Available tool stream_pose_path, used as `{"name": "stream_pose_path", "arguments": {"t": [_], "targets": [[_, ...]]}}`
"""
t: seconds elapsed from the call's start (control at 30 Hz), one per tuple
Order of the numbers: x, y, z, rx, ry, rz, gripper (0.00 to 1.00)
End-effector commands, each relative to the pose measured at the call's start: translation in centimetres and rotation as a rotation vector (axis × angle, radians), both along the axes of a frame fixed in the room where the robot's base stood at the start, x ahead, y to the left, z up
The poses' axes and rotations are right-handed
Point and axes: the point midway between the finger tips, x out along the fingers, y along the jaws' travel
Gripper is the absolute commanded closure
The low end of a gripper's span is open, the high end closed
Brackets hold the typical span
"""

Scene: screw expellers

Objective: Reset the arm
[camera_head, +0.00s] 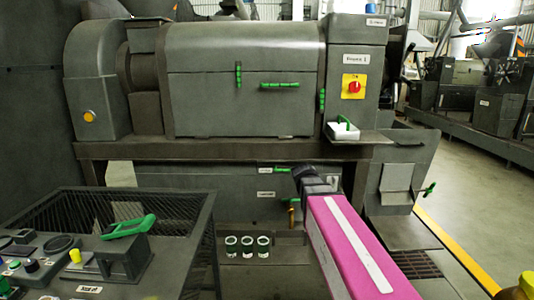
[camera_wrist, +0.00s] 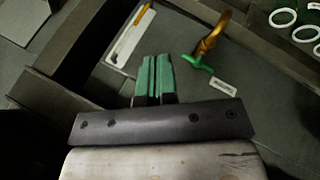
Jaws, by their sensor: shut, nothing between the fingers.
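My gripper (camera_wrist: 153,78) shows in the wrist view with its two green fingers together and nothing between them. My pink arm reaches up from the lower right in the head view, and its dark wrist is in front of the lower body of the screw expeller (camera_head: 245,85). In the wrist view a brass tap (camera_wrist: 208,44) with a green handle is a little to the right of the fingertips, apart from them in the picture. The tap also shows in the head view (camera_head: 292,216), just left of my arm.
Several white-rimmed cups (camera_head: 247,246) stand below the machine, left of the tap. A control desk (camera_head: 105,265) with a green lever (camera_head: 129,227) and a mesh bin fill the lower left. The red stop button (camera_head: 354,87) is on the machine's right panel. Open floor lies at right.

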Motion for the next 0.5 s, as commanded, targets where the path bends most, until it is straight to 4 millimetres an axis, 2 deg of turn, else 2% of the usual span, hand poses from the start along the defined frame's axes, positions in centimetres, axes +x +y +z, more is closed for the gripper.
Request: {"name": "stream_pose_path", "arguments": {"t": [0.03, 0.2, 0.4, 0.5], "targets": [[-1.8, -0.3, -2.3, 0.042, 0.037, -0.030, 1.00], [-6.7, -0.6, -8.8, 0.189, 0.150, -0.134, 1.00], [-12.7, -0.3, -14.8, 0.346, 0.280, -0.265, 1.00], [-15.2, -0.1, -16.9, 0.407, 0.333, -0.318, 1.00]]}}
